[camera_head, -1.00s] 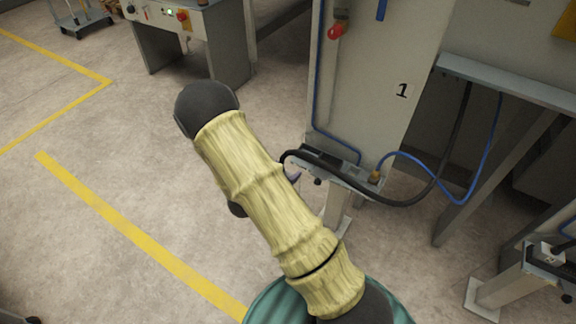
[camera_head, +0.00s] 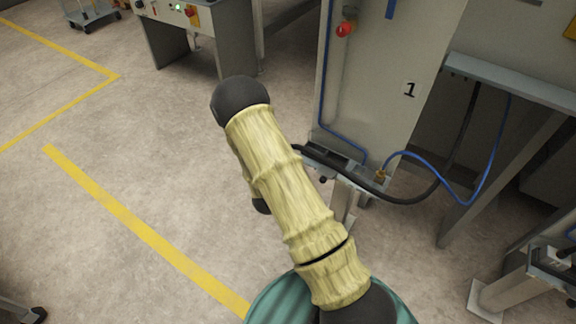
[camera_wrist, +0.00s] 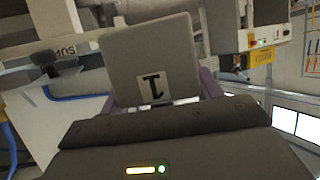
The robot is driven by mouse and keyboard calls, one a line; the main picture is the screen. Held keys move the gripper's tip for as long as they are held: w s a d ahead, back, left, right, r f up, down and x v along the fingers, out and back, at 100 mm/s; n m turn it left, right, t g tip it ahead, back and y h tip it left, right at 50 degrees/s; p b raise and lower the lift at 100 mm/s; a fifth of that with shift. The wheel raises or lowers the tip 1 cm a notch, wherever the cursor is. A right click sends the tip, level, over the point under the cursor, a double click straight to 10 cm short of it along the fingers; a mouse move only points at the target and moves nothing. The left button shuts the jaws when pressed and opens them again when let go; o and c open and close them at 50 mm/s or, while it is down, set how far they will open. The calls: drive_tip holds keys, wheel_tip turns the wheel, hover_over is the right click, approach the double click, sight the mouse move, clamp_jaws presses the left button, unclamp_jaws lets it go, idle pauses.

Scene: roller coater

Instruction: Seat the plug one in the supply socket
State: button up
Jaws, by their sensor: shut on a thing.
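Plug one is the grey block with an upside-down "1" label (camera_wrist: 150,55), in the middle of the wrist view. My gripper (camera_wrist: 160,95) is shut on it, with a purple finger at each side. A panel lettered "SUP" (camera_wrist: 68,51) shows at the upper left of the wrist view, with a dark knob-like part (camera_wrist: 45,60) beside it. I cannot tell whether that part is the supply socket; the plug looks apart from it. In the head view my arm hides the gripper and plug.
A grey cabinet marked "1" (camera_head: 390,110) stands behind a small stand (camera_head: 345,178) bearing a black cable (camera_head: 405,201) and a blue hose (camera_head: 463,200). A control desk (camera_head: 195,40) is at the back.

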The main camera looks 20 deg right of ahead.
drive_tip(key=w+a+f+n+t+y, duration=0.1)
drive_tip(key=a+f+n+y, duration=0.3)
drive_tip(key=n+y, duration=0.1)
drive_tip(key=shift+a+f+n+t+y, duration=0.3)
drive_tip(key=shift+n+t+y, duration=0.1)
drive_tip(key=shift+y, duration=0.3)
drive_tip(key=shift+w+a, duration=0.1)
drive_tip(key=shift+w, duration=0.05)
